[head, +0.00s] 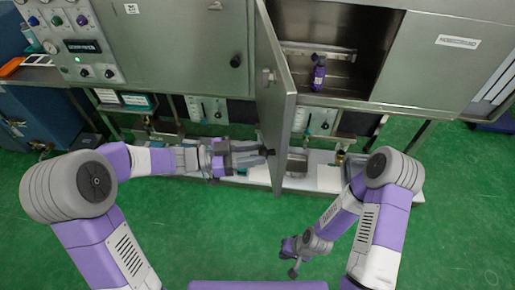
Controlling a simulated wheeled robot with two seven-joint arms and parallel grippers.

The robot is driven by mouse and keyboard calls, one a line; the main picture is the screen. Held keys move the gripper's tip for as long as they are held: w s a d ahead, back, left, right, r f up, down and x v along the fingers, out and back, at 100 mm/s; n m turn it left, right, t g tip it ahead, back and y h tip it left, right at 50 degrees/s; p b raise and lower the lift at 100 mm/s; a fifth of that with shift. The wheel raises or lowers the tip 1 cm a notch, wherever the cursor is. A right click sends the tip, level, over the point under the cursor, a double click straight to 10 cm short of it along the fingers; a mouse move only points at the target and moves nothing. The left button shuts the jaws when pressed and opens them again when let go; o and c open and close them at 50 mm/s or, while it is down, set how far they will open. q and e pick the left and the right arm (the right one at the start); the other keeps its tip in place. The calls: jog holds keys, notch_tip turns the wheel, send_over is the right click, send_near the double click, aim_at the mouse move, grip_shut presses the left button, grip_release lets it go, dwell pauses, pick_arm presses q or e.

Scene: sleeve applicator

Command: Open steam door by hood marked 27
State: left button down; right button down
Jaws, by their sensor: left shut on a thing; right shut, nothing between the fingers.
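The steam door (277,100) is a grey metal panel that stands swung out from its cabinet, seen nearly edge-on. The hood compartment (340,62) to its right is open. I see no readable 27 on the door; its outer face is turned away to the left. My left gripper (268,153) is at the outer side of the door near its free lower end, shut on the door's handle, which the fingers mostly hide. My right gripper (292,268) is shut and empty, low over the green floor, apart from the door.
A dark purple bottle (318,73) stands in the open compartment. A closed neighbouring door (185,50) with a black knob (235,61) is to the left, beside a control panel (75,45). A low white shelf (325,178) runs beneath. The green floor (455,190) at right is clear.

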pick_arm(q)
jog(key=shift+a, duration=0.25)
jog(key=c, duration=0.7)
grip_release()
jog(key=shift+a, duration=0.1)
jog(key=a, duration=0.5)
jog(key=a+p, duration=0.1)
jog(key=a, duration=0.1)
jog(key=shift+s+a, duration=0.15)
jog(key=shift+s, duration=0.25)
